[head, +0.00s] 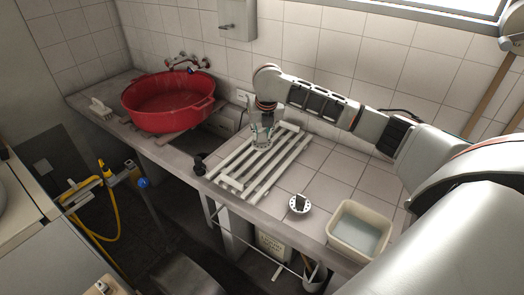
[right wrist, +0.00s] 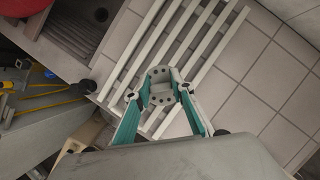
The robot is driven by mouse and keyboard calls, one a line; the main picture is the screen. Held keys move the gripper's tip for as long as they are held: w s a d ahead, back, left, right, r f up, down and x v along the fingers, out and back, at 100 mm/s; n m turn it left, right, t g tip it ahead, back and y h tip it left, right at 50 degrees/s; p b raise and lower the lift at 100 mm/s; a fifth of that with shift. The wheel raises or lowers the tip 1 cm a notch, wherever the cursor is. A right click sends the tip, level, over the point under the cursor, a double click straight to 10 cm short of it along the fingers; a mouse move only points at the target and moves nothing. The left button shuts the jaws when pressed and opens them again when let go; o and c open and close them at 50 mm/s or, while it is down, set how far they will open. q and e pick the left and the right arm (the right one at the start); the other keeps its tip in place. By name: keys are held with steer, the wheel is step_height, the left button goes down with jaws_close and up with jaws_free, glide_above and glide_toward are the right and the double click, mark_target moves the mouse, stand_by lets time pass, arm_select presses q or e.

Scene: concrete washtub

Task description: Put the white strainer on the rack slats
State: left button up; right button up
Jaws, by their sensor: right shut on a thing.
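The white strainer (right wrist: 161,94), a small pale cup with dark holes, sits between the fingertips of my right gripper (right wrist: 160,90) in the right wrist view. That gripper is shut on it. In the head view my right gripper (head: 261,136) points down over the upper left part of the white rack slats (head: 256,172), with the strainer (head: 262,147) at its tips. The slats also show behind the strainer in the right wrist view (right wrist: 205,38). I cannot tell whether the strainer touches the slats. My left gripper is not in view.
The rack lies on a tiled counter. A red basin (head: 168,103) stands left, near a wall tap. A small white round piece with dark marks (head: 299,204) and a cream tub of water (head: 360,231) are on the right. A yellow hose (head: 97,222) hangs at left.

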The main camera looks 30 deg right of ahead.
mark_target(262, 150)
step_height(262, 150, down, 8)
steer(key=shift+f, duration=0.1)
stand_by(0.4)
steer(key=o, duration=1.1)
steer(key=v, duration=1.2)
